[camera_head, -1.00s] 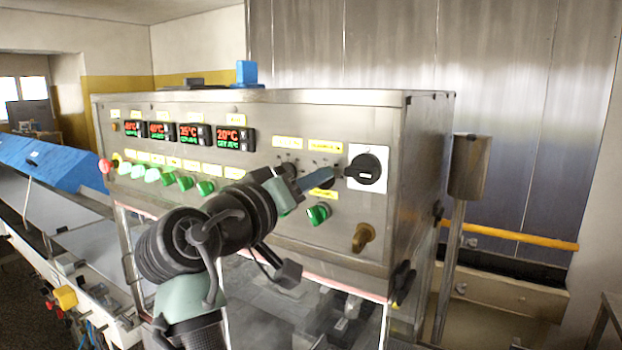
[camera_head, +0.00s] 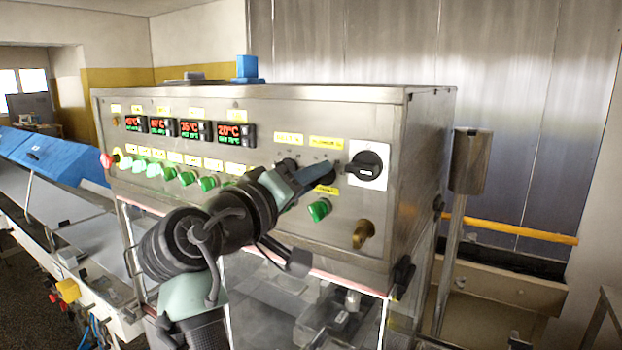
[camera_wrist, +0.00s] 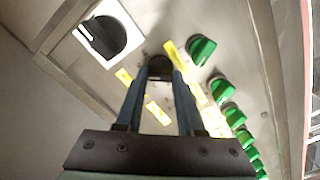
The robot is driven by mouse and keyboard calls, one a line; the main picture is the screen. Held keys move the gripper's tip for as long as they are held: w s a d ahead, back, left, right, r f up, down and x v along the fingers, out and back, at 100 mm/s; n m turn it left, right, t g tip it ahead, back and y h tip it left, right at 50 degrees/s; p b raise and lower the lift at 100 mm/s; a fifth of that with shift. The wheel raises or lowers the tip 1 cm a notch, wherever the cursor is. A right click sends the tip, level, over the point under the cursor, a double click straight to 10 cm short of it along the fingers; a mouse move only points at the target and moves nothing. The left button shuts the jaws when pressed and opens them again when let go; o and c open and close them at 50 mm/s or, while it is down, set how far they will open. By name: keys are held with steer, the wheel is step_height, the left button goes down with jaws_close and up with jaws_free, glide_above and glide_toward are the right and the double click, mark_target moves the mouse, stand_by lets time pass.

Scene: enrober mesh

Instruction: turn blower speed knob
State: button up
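The machine's grey control panel (camera_head: 230,115) faces me at a slant. My gripper (camera_head: 330,168) is at its right part, below two small yellow labels. In the wrist view my gripper (camera_wrist: 161,72) has its two blue fingers on either side of a small black knob (camera_wrist: 160,66), which fills the gap between the tips. I take this as the blower speed knob; the label print is too small to read. In the head view my fingers hide this knob. Another small black knob (camera_head: 288,165) shows partly beside my gripper, to the left.
A large black rotary switch on a white plate (camera_head: 367,168) is close to the right of my fingertips. A green knob (camera_head: 318,209) lies just below, with several more green ones to the left. A brass-coloured handle (camera_head: 363,234) sits lower right. Several digital displays (camera_head: 190,130) are upper left.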

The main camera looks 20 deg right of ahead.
steer(key=o, duration=0.5)
steer(key=shift+c, duration=0.2)
steer(key=b+v, duration=0.6)
steer(key=v, duration=0.7)
